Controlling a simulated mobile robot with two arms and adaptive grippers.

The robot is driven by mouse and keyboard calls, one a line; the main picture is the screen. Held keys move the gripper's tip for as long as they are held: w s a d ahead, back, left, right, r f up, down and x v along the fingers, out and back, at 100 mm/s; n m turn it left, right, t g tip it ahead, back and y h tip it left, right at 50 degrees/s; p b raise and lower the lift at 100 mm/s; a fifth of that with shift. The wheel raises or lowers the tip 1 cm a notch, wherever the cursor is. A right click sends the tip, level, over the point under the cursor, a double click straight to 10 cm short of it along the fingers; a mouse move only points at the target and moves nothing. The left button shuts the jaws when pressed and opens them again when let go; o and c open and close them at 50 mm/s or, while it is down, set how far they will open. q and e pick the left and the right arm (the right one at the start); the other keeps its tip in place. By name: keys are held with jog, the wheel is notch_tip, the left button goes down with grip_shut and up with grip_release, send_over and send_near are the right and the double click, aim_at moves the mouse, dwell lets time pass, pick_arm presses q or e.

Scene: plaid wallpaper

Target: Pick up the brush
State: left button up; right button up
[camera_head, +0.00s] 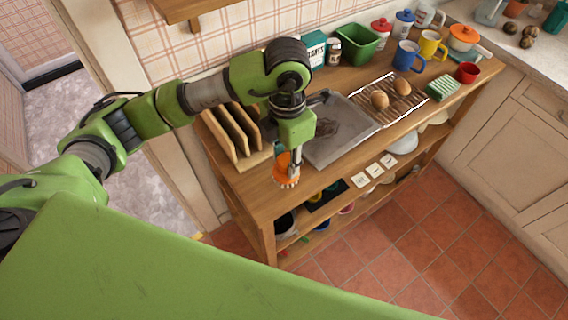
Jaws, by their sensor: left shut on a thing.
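The brush (286,176) has an orange body and pale bristles pointing down. It is held over the near left part of the wooden counter (250,187). My left gripper (294,150) comes down from above and is shut on the brush. The fingers hide part of the brush, and I cannot tell whether its bristles touch the counter. My right gripper is not in view.
A wooden rack (234,130) stands left of the gripper and a grey tray (345,139) lies to its right. Behind are a green bin (357,44), mugs and a wire rack with two brown eggs (380,100).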

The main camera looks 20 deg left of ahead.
pick_arm(q)
jog(key=s+d+r+b, duration=0.3)
jog(key=s+d+r, duration=0.4)
jog(key=s, duration=0.3)
jog(key=shift+r, duration=0.4)
